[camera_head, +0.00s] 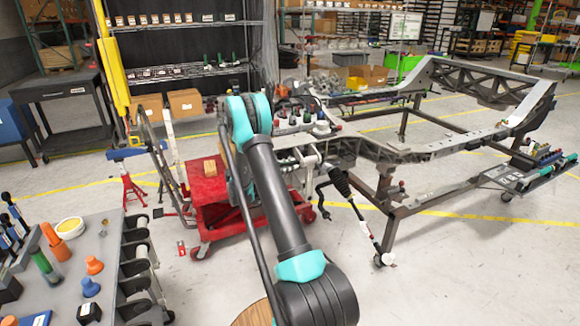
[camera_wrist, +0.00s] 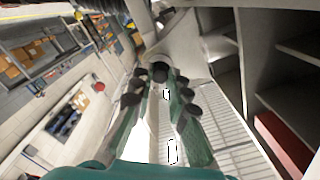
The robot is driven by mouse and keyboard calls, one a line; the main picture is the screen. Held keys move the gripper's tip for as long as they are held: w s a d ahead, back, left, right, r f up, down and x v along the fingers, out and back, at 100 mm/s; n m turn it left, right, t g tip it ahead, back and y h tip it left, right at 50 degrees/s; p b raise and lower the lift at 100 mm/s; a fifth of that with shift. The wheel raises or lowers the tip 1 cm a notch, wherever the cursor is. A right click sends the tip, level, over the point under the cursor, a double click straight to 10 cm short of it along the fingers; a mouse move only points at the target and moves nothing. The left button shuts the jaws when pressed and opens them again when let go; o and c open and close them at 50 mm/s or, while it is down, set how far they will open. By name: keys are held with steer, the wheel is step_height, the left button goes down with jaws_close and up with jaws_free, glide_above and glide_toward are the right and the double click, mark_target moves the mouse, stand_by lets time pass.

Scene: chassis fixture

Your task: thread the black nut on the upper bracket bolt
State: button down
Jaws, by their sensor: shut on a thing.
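In the wrist view my gripper (camera_wrist: 160,82) has its two green fingers closed in around a small dark round piece, the black nut (camera_wrist: 159,71), at the fingertips. A pale grey metal part (camera_wrist: 185,58) lies just beyond the fingertips; I cannot tell whether the nut touches it. The upper bracket bolt cannot be made out. In the head view the chassis frame (camera_head: 400,152) stands at centre right, its near end with the suspension parts close behind my arm. My gripper is hidden there behind my arm.
A red cart (camera_head: 213,190) stands beside the chassis's near end. A grey tool table (camera_head: 105,265) with coloured pieces is at the lower left. A shock absorber (camera_head: 340,182) hangs at the chassis's near corner. The floor at lower right is clear.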

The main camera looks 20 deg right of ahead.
steer(key=m, duration=0.7)
steer(key=shift+d, duration=0.1)
steer(key=c, duration=1.4)
jaws_free()
steer(key=shift+a, duration=1)
